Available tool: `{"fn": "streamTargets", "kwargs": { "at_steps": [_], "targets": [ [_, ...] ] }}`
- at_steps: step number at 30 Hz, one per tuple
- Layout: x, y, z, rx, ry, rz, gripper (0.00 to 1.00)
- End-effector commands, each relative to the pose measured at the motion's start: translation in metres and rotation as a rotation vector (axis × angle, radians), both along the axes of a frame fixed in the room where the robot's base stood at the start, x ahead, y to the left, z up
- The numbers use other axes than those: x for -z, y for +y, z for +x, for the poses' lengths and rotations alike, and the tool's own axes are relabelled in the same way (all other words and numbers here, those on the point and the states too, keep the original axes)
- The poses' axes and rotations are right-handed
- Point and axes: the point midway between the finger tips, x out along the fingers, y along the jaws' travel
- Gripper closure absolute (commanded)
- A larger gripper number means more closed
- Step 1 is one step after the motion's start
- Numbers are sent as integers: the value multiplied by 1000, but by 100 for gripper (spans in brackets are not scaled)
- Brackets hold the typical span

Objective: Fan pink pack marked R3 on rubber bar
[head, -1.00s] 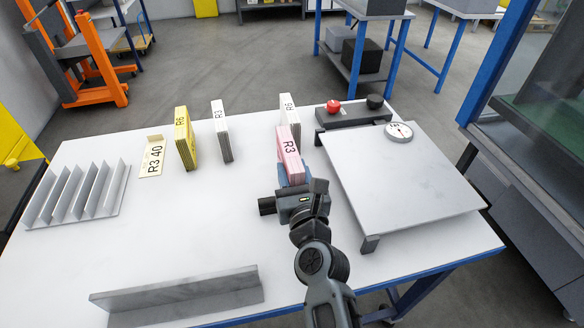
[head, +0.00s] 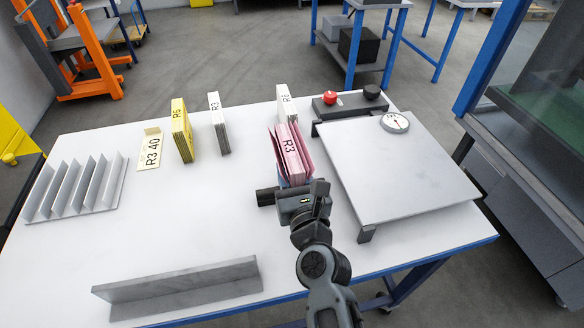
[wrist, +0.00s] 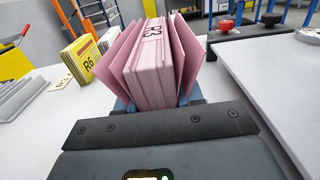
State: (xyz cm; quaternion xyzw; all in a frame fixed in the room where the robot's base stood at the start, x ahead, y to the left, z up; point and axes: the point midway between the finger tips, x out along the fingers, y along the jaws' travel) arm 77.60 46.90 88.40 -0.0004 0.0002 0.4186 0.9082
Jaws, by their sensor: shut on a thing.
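The pink pack marked R3 (head: 291,158) stands upright at the end of my gripper (head: 295,183), left of the grey raised plate. In the wrist view the pack (wrist: 152,68) is spread: outer pink sheets lean away to the left and right of a thick middle block. My gripper (wrist: 155,103) is shut on the pack's lower end, with blue finger parts on both sides. The pack's bottom edge is hidden by my gripper. I cannot tell which thing is the rubber bar.
The grey plate (head: 400,180) with a round dial (head: 395,122) is close on the right. A black box with red and black knobs (head: 350,105) is behind. Yellow R6 (head: 181,130), R3 (head: 217,125) and another white pack (head: 285,103) stand behind. A slotted rack (head: 60,205) and angled rail (head: 175,287) flank clear table.

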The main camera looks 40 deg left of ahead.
Motion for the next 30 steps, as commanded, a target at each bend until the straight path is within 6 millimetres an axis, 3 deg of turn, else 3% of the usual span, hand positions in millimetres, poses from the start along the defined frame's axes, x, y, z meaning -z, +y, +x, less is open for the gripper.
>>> {"fn": "streamTargets", "kwargs": {
  "at_steps": [30],
  "targets": [
    [0,-18,-15,0,0,1,100]
  ]
}}
